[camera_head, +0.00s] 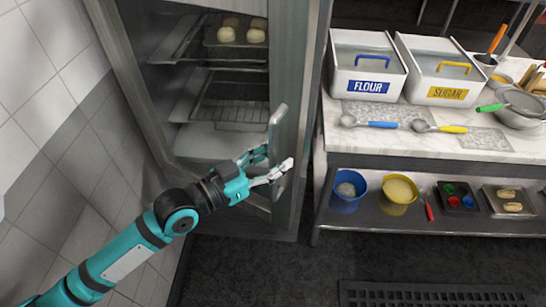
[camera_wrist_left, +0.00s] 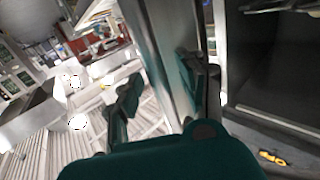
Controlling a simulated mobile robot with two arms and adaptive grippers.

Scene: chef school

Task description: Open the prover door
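The prover (camera_head: 312,80) is a tall steel cabinet at the upper left of the head view. Its wire racks and pale dough balls show inside; I cannot tell whether through glass or an opening. An upright metal handle (camera_head: 277,118) is at the right side of the front. My left gripper (camera_head: 272,166) is at the handle's lower end, with its fingers apart on either side of it. In the left wrist view, the gripper (camera_wrist_left: 160,95) has spread fingers, with a vertical steel strip (camera_wrist_left: 165,55) behind them. Contact is unclear. My right gripper is not in view.
A marble-topped counter (camera_head: 425,143) stands to the right, with a flour bin (camera_head: 365,87), a sugar bin (camera_head: 445,92) and scoops. Its lower shelf holds bowls and trays. White tiled wall (camera_head: 40,55) is close on the left.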

